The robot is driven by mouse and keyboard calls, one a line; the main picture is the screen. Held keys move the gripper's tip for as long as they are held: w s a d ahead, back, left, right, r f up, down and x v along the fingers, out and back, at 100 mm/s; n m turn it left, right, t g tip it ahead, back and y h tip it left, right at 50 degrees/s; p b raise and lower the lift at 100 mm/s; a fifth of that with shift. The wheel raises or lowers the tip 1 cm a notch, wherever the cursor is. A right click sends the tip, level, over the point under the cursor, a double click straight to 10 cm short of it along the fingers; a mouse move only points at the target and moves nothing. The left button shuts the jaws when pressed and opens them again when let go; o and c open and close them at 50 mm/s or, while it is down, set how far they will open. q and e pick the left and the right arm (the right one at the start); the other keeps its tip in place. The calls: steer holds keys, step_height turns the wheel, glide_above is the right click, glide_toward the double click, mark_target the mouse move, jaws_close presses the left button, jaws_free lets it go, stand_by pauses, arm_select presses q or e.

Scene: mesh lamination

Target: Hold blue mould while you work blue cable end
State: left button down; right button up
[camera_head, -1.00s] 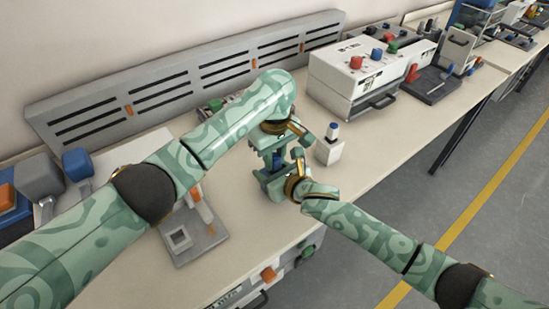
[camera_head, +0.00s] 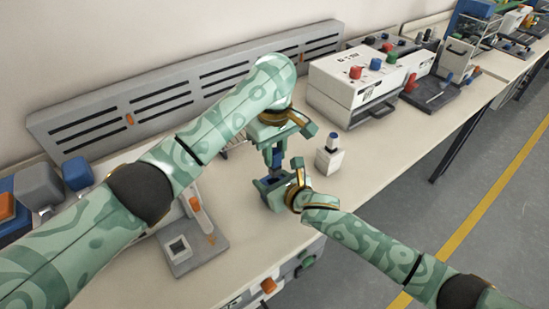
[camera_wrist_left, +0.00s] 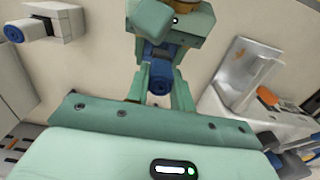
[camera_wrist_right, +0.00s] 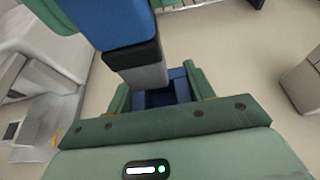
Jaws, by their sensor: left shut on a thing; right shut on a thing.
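My left gripper (camera_head: 274,152) is shut on the blue cable end (camera_head: 277,160) and points down. In the left wrist view the cable end (camera_wrist_left: 160,77) sits between the fingers. My right gripper (camera_head: 280,188) is shut on the blue mould (camera_head: 263,184), below the left gripper. In the right wrist view the mould (camera_wrist_right: 166,95) is a dark blue open hollow between the fingers. The cable end (camera_wrist_right: 118,25), blue with a dark band and grey tip, hangs close above it there. Whether the tip enters the mould is hidden.
A white block (camera_head: 329,163) with a blue-topped peg stands right of the grippers. A grey fixture (camera_head: 207,245) with a square socket lies left. A white machine (camera_head: 350,88) and a slotted grey rail (camera_head: 180,98) stand behind.

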arm_select(q)
steer(key=shift+r, duration=0.95)
arm_select(e)
steer(key=o, duration=1.5)
steer(key=shift+c, duration=0.2)
arm_select(q)
steer(key=shift+s+f, duration=0.1)
arm_select(e)
steer(key=v, duration=1.2)
steer(key=shift+f, duration=0.2)
